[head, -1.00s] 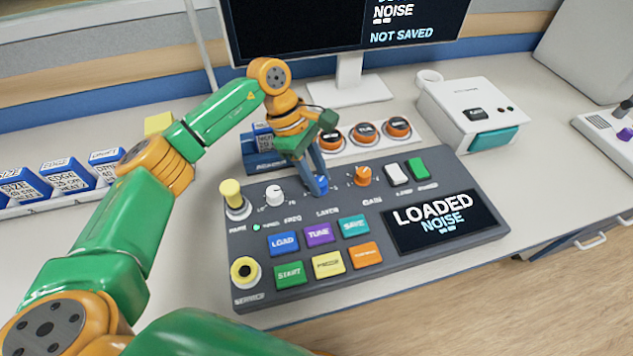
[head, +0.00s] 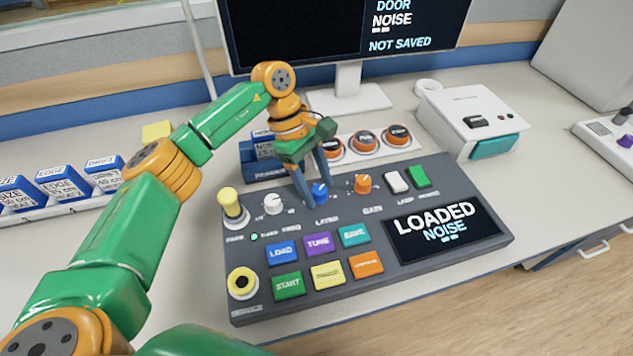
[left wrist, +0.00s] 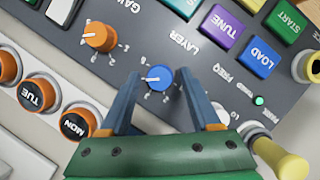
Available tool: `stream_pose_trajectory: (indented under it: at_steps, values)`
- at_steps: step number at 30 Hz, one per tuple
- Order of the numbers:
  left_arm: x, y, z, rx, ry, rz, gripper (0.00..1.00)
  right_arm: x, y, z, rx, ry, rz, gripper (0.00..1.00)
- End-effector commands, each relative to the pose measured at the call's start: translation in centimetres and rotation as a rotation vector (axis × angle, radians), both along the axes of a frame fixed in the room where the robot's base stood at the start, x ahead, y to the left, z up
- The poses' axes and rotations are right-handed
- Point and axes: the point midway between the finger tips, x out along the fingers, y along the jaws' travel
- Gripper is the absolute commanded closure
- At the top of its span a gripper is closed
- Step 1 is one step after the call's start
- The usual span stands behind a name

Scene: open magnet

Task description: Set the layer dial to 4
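The blue layer dial (head: 320,194) sits in the upper middle of the dark console (head: 290,300), above the word LAYER. It also shows in the left wrist view (left wrist: 158,77), with a white pointer mark at its left side; the small numbers around it are too blurred to read surely. My left gripper (head: 317,187) is over the dial, pointing down. In the left wrist view its two fingers (left wrist: 159,80) are apart, one on each side of the dial, with a small gap to it. My right gripper is not in view.
An orange gain dial (head: 363,184) is close to the right of the layer dial, and a white freq dial (head: 273,204) is to its left. Coloured buttons lie in front. The console screen (head: 445,228) reads LOADED NOISE. A monitor (head: 340,30) stands behind.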

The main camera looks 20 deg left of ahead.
Motion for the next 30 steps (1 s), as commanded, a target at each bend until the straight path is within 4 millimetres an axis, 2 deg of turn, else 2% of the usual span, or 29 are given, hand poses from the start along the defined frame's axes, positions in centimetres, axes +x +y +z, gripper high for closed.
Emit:
stream_pose_trajectory:
  at_steps: [10,18,21,30]
  values:
    - [0.2,0.2,0.6,-0.001,-0.004,0.002,0.32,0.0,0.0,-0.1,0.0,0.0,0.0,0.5]
    - [0.7,2.1,5.7,-0.001,-0.004,0.002,0.32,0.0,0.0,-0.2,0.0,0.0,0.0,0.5]
    - [0.8,2.5,6.5,-0.002,-0.002,0.001,0.32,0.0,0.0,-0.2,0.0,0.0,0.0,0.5]
    - [0.8,2.6,6.6,-0.001,-0.001,-0.001,0.32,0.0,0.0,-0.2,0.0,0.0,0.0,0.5]
